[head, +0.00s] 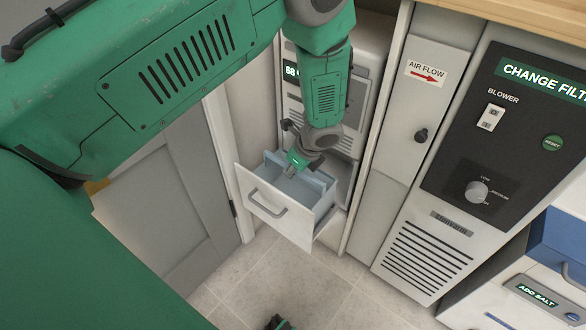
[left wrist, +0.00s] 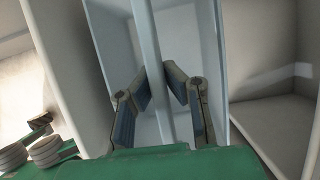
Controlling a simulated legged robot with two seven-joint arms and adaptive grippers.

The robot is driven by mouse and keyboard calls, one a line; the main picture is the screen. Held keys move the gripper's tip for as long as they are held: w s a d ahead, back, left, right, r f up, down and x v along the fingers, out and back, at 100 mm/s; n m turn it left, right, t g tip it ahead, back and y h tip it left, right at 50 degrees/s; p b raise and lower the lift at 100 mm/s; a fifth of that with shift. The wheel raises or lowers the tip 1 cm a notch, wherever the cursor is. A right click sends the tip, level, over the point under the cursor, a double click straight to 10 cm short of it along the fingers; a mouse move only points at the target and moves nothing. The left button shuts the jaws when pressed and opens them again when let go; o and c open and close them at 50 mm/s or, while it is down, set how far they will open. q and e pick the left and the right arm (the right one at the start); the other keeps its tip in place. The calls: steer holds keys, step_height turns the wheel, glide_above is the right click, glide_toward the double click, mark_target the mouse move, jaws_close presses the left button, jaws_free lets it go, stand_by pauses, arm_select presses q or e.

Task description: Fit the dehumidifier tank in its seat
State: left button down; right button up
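The dehumidifier tank (head: 282,217) is a pale blue-grey open bin with a white front and a grey pull handle. It stands out from the lower opening of the dehumidifier (head: 357,95), its seat. My left gripper (head: 292,172) reaches down into the tank from above. In the left wrist view a pale bar (left wrist: 150,40) of the tank runs between the two fingers (left wrist: 160,85); their tips close in on both its sides. How far the tank's rear sits in the seat is partly hidden by my wrist.
A grey cabinet door (head: 185,205) is left of the tank. On the right stand the air-flow panel (head: 405,110) and the blower unit (head: 440,235). The tiled floor (head: 290,285) in front is clear, except for a small dark green part, perhaps mine, at the bottom edge.

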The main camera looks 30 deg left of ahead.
arm_select(q)
step_height(320, 180, down, 2)
steer(key=shift+f, duration=0.1)
stand_by(0.4)
steer(key=c, duration=1.6)
jaws_free()
steer(key=shift+c, duration=0.2)
steer(key=v, duration=1.2)
